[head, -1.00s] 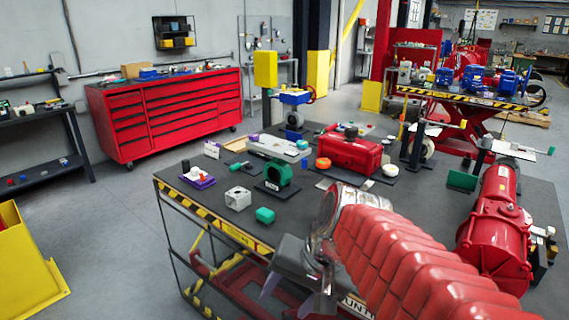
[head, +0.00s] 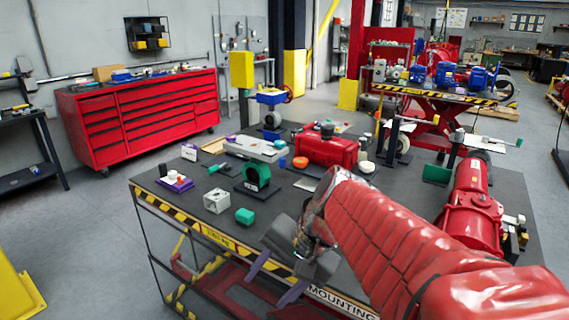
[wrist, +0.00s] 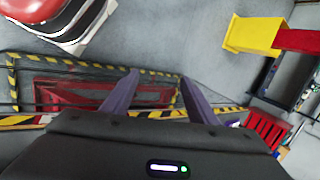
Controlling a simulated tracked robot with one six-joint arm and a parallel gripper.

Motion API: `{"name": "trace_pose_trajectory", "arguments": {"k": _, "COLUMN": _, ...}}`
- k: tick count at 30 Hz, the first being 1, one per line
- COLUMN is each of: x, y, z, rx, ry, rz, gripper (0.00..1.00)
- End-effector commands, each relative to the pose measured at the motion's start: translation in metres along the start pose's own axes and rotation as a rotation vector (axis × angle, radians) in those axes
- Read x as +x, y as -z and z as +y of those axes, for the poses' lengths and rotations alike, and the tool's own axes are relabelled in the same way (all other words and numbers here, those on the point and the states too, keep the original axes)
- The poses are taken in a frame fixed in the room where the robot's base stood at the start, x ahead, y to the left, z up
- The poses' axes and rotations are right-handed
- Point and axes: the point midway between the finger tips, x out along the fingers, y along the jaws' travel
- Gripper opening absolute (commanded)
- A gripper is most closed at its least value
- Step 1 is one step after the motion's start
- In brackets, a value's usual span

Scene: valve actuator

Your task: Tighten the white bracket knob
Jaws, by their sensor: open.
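My gripper (head: 275,280) is open and empty at the table's front edge, its two fingers pointing down and apart. Both fingers also show in the wrist view (wrist: 160,76), above the striped frame of the table. Behind the gripper on the dark tabletop (head: 320,203) are a white block with a hole (head: 213,201), a white round piece on a purple base (head: 173,177) and a long pale bracket-like part (head: 255,149). I cannot tell which part carries the white bracket knob. None of these shows clearly in the wrist view.
A red case (head: 326,150) stands behind, and a large red actuator (head: 470,207) lies at the right. Grey floor (head: 85,240) is open at the left.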

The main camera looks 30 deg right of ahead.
Motion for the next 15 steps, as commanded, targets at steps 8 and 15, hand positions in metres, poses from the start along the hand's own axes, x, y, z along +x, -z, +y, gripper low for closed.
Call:
{"name": "trace_pose_trajectory", "arguments": {"k": 8, "x": -0.014, "y": 0.059, "z": -0.011, "rx": 0.417, "ry": 0.163, "rz": -0.106, "gripper": 0.53}}
{"name": "trace_pose_trajectory", "arguments": {"k": 15, "x": -0.04, "y": 0.127, "z": -0.009, "rx": 0.768, "ry": 0.354, "rz": -0.203, "gripper": 0.53}}
